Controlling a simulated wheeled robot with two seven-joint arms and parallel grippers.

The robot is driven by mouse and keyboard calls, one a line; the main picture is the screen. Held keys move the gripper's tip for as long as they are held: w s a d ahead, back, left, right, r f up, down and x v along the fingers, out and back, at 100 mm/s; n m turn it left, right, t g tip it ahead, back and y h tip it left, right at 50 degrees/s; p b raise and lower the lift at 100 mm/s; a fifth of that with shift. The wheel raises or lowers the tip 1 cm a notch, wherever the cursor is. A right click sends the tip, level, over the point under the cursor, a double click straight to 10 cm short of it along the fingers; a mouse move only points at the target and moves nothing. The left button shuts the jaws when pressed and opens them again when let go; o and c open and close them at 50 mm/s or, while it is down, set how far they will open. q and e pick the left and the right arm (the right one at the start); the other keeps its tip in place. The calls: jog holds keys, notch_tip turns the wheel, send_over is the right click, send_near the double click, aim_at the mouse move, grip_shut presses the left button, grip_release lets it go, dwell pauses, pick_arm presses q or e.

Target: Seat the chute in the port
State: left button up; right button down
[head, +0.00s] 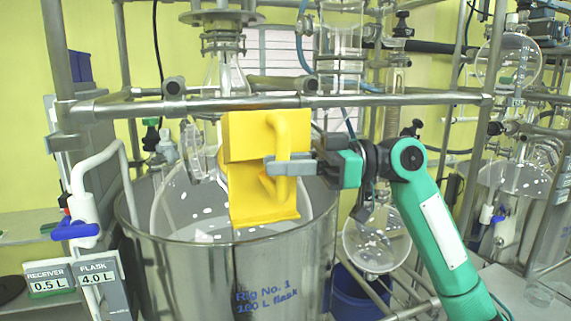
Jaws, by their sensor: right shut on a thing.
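A yellow chute (245,188) with a looped handle hangs upright in front of the large reactor. My right gripper (284,166) comes in from the right and is shut on the chute's handle. The chute overlaps the horizontal steel rail and the rim of the metal vessel in the head view. I cannot tell whether it touches either. The port is not clearly visible; the chute covers part of the glass behind it. My left gripper is not in view.
A large steel vessel (225,280) holds a glass flask. A steel rail (410,99) crosses above. Glassware (500,175) stands at the right. A white pipe with a blue valve handle (74,231) and volume labels (72,278) are at the left.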

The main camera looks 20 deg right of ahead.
jog(key=shift+w+f+b, duration=0.7)
jog(key=shift+w+f, duration=0.45)
jog(key=shift+w, duration=0.3)
dwell(0.3)
jog(key=c, duration=1.4)
grip_release()
jog(key=shift+a, duration=0.1)
jog(key=shift+c, duration=0.2)
jog(key=shift+f, duration=0.1)
jog(key=s+d+b, duration=0.1)
jog(key=d+b, duration=0.3)
jog(key=d, duration=0.6)
jog(key=shift+f, duration=0.35)
jog(key=shift+s, duration=0.1)
jog(key=o, duration=0.6)
jog(key=shift+c, duration=0.2)
